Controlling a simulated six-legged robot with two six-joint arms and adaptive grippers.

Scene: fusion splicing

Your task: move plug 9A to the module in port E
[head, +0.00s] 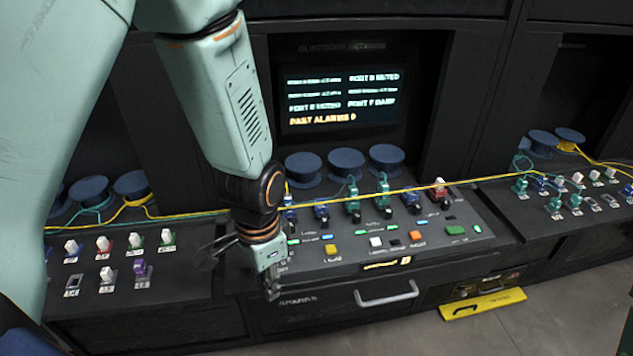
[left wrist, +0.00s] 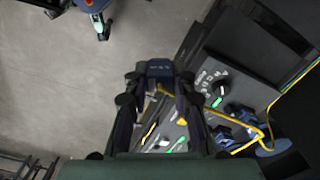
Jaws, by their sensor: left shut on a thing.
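My left gripper (head: 270,284) hangs in front of the left part of the middle console (head: 330,272). In the left wrist view its fingers (left wrist: 160,72) are shut on a small dark blue piece (left wrist: 158,68) that looks like a plug; I cannot read its label. The console holds a row of modules and plugs: blue (head: 321,213), green (head: 353,205), green (head: 383,196), dark blue (head: 412,203) and a white-and-red one (head: 440,188). Port letters are too small to read, so I cannot tell which is port E. My right gripper is not in view.
A yellow cable (head: 350,196) runs across the consoles. Spare modules stand on the left shelf (head: 180,290) and right shelf (head: 530,230). Blue spools (head: 345,163) sit behind. A drawer handle (head: 386,293) and a yellow floor piece (head: 482,304) are below. A lit screen (head: 340,98) hangs above.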

